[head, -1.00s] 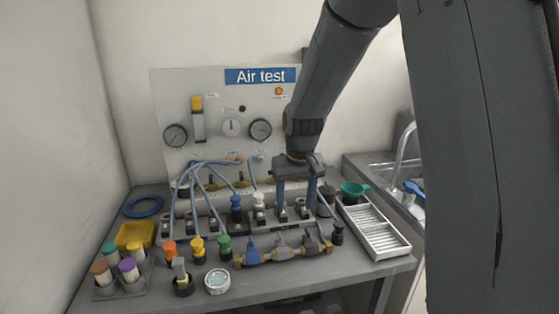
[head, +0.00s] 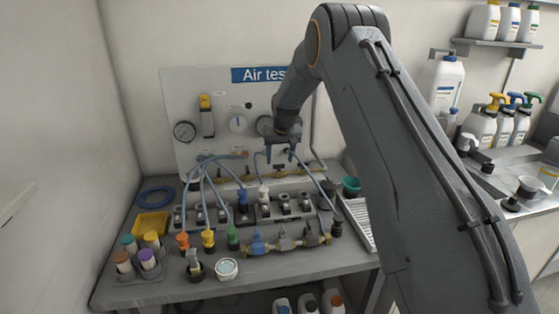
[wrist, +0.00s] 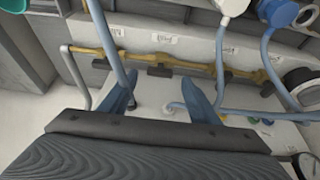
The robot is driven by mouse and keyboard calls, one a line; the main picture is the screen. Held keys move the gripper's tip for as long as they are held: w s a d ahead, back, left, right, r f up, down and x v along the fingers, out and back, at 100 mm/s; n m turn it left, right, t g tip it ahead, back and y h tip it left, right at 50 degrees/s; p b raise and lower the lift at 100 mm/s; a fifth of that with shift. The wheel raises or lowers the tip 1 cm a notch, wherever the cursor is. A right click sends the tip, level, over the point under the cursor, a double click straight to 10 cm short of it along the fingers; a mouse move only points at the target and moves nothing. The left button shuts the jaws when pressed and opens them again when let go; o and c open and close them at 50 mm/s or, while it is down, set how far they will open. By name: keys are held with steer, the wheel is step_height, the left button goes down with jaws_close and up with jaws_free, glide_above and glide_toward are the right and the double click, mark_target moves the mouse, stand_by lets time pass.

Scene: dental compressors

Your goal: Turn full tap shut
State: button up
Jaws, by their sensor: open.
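My gripper (head: 281,150) is open and empty in front of the panel's right-hand gauge. In the wrist view, its two blue-grey fingers (wrist: 160,98) stand apart at the panel. A brass pipe (wrist: 190,61) with small dark handles (wrist: 160,71) and white labels crosses just beyond the fingertips, and nothing is between them. A blue hose runs close by the left finger; I cannot tell whether they touch. A brass manifold (head: 271,243) at the bench front carries one blue and two grey tap handles. The label lettering is too small to read, so I cannot tell which tap is "full".
Blue hoses (head: 220,178) run from the panel to the bench fittings. A row of sockets with blue and white plugs (head: 264,194) lies below. Capped tubes (head: 146,259), a yellow tray (head: 152,223) and a round tub (head: 227,268) stand at the front left.

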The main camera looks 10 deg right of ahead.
mark_target(279, 168)
steer(key=shift+p+x, duration=0.35)
steer(key=shift+x, duration=1.1)
steer(key=c, duration=1.1)
steer(key=shift+o, duration=0.2)
